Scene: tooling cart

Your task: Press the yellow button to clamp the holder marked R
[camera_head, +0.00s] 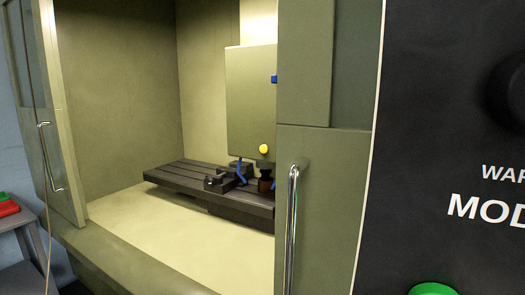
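A small round yellow button (264,149) shows low on the pale upright panel (250,105) inside the machine enclosure. Below it, a dark slotted table (185,178) carries a dark block-like fixture (217,184) and a dark brownish cylindrical part (265,182). A thin blue piece (241,172) stands by the fixture. I cannot make out any R mark, so I cannot tell which part is the holder marked R. The right door hides the right end of the table. Neither of my grippers is in view.
The enclosure's right door (325,210) has a vertical metal handle (292,225); the left door's handle (50,155) is at left. The opening between them is clear. A black panel (450,120) with a green button (433,289) fills the right. Red and green items (7,207) lie far left.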

